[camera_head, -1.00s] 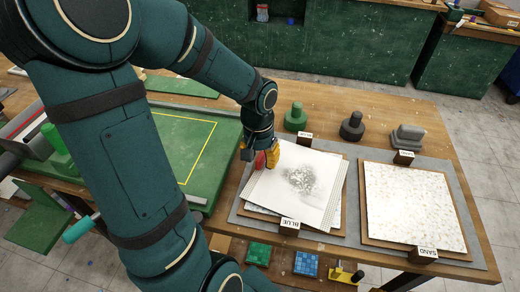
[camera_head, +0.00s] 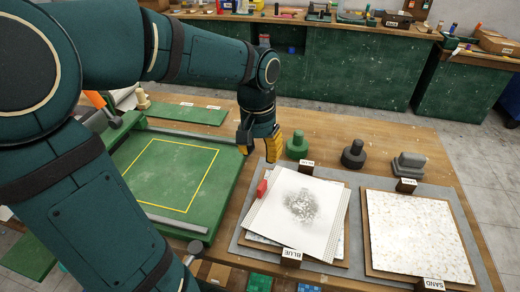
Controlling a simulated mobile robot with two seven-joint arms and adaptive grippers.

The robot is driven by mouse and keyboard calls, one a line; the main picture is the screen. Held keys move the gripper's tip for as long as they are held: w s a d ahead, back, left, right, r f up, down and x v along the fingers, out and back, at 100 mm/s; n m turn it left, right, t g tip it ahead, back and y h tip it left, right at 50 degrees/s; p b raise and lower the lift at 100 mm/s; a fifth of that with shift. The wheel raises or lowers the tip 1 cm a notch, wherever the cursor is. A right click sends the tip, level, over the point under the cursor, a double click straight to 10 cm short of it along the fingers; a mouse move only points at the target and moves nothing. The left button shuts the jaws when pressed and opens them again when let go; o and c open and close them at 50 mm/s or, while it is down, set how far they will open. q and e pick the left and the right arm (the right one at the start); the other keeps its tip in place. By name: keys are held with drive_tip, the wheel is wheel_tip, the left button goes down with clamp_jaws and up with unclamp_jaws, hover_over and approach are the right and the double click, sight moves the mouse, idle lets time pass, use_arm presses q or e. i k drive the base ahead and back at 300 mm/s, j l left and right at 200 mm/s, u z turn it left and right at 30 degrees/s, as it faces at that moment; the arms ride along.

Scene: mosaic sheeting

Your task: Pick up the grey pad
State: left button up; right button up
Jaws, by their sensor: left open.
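My left gripper (camera_head: 260,148) is open and empty, above the table left of the green knobbed tool. It is well to the left of the grey pad and apart from it. My right gripper is not in view.
A green knobbed tool (camera_head: 297,146) and a dark knobbed tool (camera_head: 353,154) stand between my gripper and the pad. White mosaic sheets (camera_head: 415,235) lie in front. A red block (camera_head: 262,190) rests at the tilted sheet's left edge. A green board (camera_head: 175,175) lies left.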

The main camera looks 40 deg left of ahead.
sight(408, 165)
drive_tip(key=k+l, duration=0.35)
drive_tip(key=l, duration=0.15)
drive_tip(key=k+l, duration=0.35)
drive_tip(key=l, duration=0.2)
